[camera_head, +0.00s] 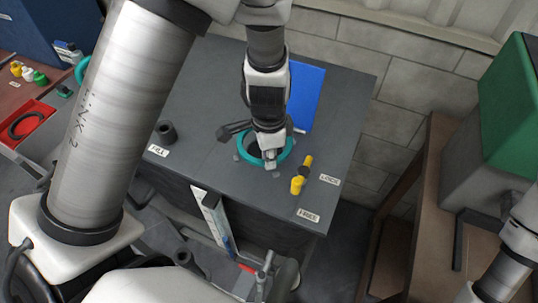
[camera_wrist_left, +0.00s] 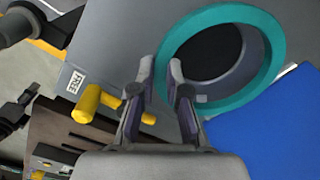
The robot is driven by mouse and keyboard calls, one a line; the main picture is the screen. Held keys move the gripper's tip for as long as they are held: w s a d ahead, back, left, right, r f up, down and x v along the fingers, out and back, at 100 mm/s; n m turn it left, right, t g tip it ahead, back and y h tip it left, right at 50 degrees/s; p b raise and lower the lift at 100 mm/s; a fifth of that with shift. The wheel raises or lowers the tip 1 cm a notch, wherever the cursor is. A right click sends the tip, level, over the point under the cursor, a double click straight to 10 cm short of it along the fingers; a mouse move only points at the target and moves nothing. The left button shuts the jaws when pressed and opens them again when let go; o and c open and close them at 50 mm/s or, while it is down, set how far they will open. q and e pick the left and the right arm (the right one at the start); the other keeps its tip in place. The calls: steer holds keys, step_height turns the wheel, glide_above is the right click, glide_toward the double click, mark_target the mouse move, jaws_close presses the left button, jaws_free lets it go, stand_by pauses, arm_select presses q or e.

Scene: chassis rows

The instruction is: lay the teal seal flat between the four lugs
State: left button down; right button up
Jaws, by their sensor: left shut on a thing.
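The teal seal (camera_head: 287,156) is a ring over the dark round opening in the grey top of a cabinet. In the left wrist view the seal (camera_wrist_left: 262,40) surrounds the opening. My left gripper (camera_head: 270,161) points down at the near edge of the seal and is shut on its rim; its fingers (camera_wrist_left: 161,68) also show in the left wrist view. Small grey lugs (camera_head: 237,157) show beside the ring; not all can be made out. I cannot tell whether the seal touches the top.
Yellow pegs (camera_head: 297,185) stand right of the ring. A dark cylinder (camera_head: 166,131) stands to its left. A blue panel (camera_head: 306,95) lies behind it. A red tray (camera_head: 24,122) with a black ring is far left. A green and grey machine (camera_head: 508,110) stands right.

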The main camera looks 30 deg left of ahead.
arm_select(q)
steer(key=shift+w+f, duration=0.15)
steer(key=shift+w, duration=0.15)
steer(key=shift+s, duration=0.15)
steer(key=shift+s+b, duration=0.1)
steer(key=shift+b, duration=0.2)
steer(key=shift+f+b, duration=0.65)
steer(key=shift+b, duration=0.1)
steer(key=shift+s+f+b, duration=0.15)
steer(key=shift+f+b, duration=0.05)
steer(key=shift+b, duration=0.1)
